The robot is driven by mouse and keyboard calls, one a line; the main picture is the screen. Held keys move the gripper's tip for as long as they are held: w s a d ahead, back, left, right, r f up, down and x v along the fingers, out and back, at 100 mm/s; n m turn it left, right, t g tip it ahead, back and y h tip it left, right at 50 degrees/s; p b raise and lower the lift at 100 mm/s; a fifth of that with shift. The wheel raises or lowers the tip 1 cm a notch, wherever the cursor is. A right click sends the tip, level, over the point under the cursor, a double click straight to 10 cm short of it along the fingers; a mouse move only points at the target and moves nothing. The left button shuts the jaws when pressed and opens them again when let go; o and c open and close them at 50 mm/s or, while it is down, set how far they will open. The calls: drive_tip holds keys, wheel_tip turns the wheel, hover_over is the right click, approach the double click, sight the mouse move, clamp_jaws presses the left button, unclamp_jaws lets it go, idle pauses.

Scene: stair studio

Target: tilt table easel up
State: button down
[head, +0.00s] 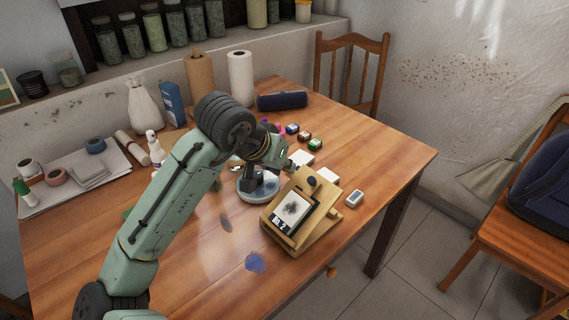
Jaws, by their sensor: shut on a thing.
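The wooden table easel (275,219) stands near the table's front right edge. Its panel leans back at a slant and bears a picture card (293,209) with a dark sketch and a black label. A dark round knob (311,181) shows near the panel's upper edge. My gripper (288,172) reaches down to the easel's upper left corner and is shut on the easel there. The wrist and arm hide much of the fingers, so the exact grip is unclear.
A round blue-grey dish (258,190) sits close left of the easel. White blocks and small paint jars (315,144) lie behind it, and a small box (354,198) lies to its right. Paper rolls (240,77) stand at the back. The table's right end is clear.

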drive_tip(key=shift+s+a+f, duration=0.15)
drive_tip(key=shift+a+f, duration=0.05)
drive_tip(key=shift+a, duration=0.05)
drive_tip(key=c, duration=1.7)
unclamp_jaws()
drive_tip(key=shift+a, duration=0.15)
drive_tip(key=shift+o, duration=0.9)
drive_tip(key=shift+r, duration=0.1)
drive_tip(key=v, duration=1.1)
drive_tip(key=shift+s+r, duration=0.15)
drive_tip(key=shift+r, duration=0.3)
